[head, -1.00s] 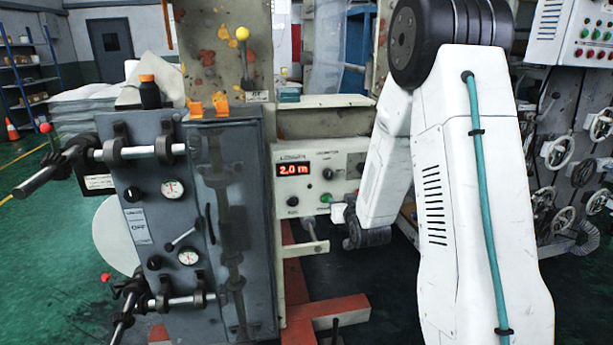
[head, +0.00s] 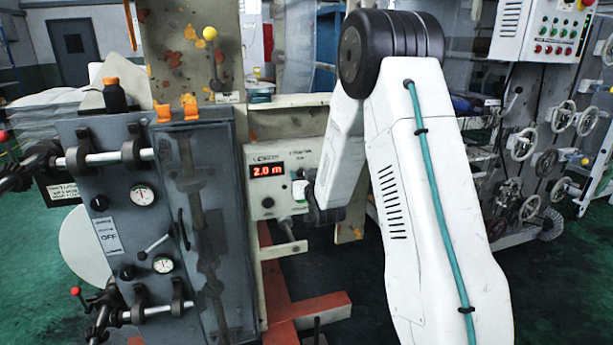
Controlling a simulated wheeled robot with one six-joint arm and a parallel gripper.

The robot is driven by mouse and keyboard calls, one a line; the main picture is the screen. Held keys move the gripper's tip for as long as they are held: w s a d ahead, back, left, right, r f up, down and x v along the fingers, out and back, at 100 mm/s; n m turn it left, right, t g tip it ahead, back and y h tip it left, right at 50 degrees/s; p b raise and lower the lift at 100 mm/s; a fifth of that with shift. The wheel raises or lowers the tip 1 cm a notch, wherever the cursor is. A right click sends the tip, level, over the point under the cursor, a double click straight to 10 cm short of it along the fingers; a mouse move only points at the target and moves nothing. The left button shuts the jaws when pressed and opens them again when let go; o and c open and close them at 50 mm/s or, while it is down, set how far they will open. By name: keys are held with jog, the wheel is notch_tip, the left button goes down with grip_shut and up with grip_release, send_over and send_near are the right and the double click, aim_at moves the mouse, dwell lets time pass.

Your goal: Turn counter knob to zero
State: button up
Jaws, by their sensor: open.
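The cream counter panel (head: 256,187) faces me on the machine, and its red display (head: 268,170) reads 2.0 m. A black knob (head: 267,202) sits at the panel's lower left. My gripper (head: 301,188) is at the panel's right half, with a white finger part showing in front of it. The knob right of the display is mostly hidden there. I cannot tell whether the gripper touches it. The gripper is open, though its jaws are small and partly hidden by my arm.
A grey cabinet (head: 150,225) with gauges, rods and levers stands left of the panel. A red floor beam (head: 312,308) lies below. Handwheels (head: 530,208) and a button box (head: 541,35) are at the right. Green floor is open at the lower right.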

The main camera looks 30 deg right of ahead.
jog(key=c, duration=0.9)
jog(key=shift+s+d, duration=0.1)
jog(key=shift+d, duration=0.3)
jog(key=shift+a, duration=0.25)
jog(key=shift+c, duration=0.2)
jog(key=shift+s+d+f+m, duration=0.1)
jog(key=shift+f+m, duration=0.05)
jog(key=shift+m, duration=4.35)
jog(key=shift+d+f+m, duration=0.1)
jog(key=shift+m, duration=4.4)
